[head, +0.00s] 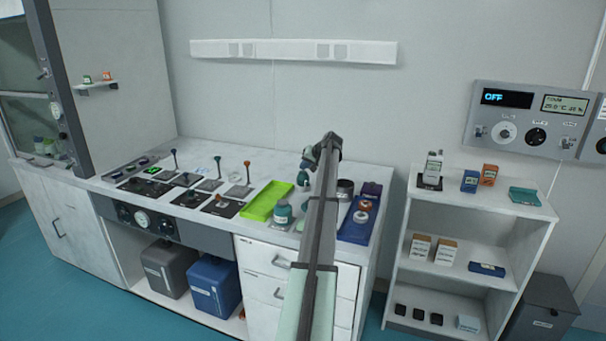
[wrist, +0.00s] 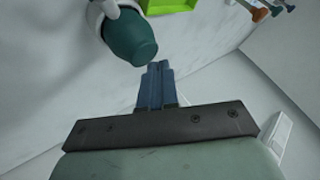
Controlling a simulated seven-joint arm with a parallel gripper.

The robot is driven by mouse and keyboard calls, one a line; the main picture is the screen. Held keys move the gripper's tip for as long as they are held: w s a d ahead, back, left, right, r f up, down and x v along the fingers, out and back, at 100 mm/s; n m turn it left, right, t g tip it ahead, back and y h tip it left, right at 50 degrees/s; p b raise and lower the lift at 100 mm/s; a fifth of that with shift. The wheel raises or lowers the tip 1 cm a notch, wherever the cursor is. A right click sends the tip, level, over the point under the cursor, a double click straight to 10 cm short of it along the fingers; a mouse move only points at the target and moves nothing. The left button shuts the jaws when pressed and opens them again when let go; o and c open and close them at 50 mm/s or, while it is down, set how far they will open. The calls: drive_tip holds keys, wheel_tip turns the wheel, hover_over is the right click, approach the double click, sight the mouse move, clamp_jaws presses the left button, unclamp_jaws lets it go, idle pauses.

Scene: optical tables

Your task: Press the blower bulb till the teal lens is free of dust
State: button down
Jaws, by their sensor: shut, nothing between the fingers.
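A teal bulb (wrist: 130,38), which looks like the blower bulb, sits in a white ring-like holder at the upper left of the wrist view. My gripper (wrist: 158,68) is shut and empty, its blue-grey fingertips a little below and right of the bulb, seemingly apart from it. In the head view a teal rounded part (head: 303,181) shows beside my arm, above the right part of the bench; I cannot tell whether it is the bulb. My arm hides much there, and my fingers cannot be made out. I cannot pick out the teal lens or any dust on it.
A lime-green tray (head: 268,202) lies on the bench (head: 215,153), with a teal labelled jar (head: 283,213) near its front corner. A blue tray (head: 357,228) is right of my arm. Several knobbed posts (head: 247,172) stand left. A white shelf (head: 490,205) stands farther right.

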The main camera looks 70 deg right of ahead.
sight(305, 173)
drive_tip(key=shift+r, duration=0.3)
drive_tip(key=shift+r, duration=0.15)
drive_tip(key=shift+r, duration=2.35)
